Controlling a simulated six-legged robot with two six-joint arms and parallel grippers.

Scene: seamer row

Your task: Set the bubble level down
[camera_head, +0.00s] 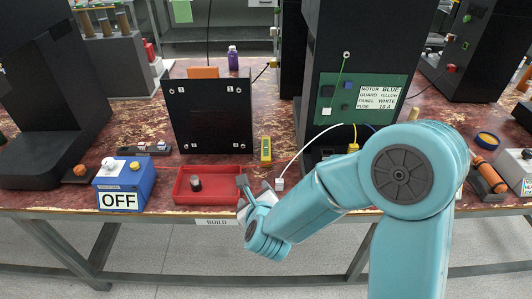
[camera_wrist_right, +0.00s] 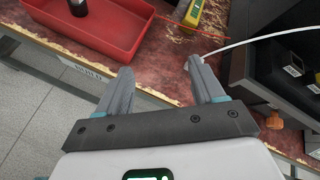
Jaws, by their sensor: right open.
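A small yellow bar-shaped thing (camera_head: 266,149) with a darker window stands or lies on the worn red bench, just right of the black panel. It may be the bubble level; I cannot tell for sure. Part of it shows at the top edge of the right wrist view (camera_wrist_right: 193,12). My right gripper (camera_head: 257,184) is open at the bench's front edge, right of the red tray and on the near side of the yellow thing. Its fingers are apart with nothing between them in the right wrist view (camera_wrist_right: 160,72). My left gripper is out of view.
The red tray (camera_head: 213,199) holds a dark cylinder (camera_head: 195,184). A blue box marked OFF (camera_head: 125,187) stands left of it. A white cable with a plug (camera_head: 280,184) lies close to my right gripper. A black cabinet (camera_head: 330,60) rises at the right.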

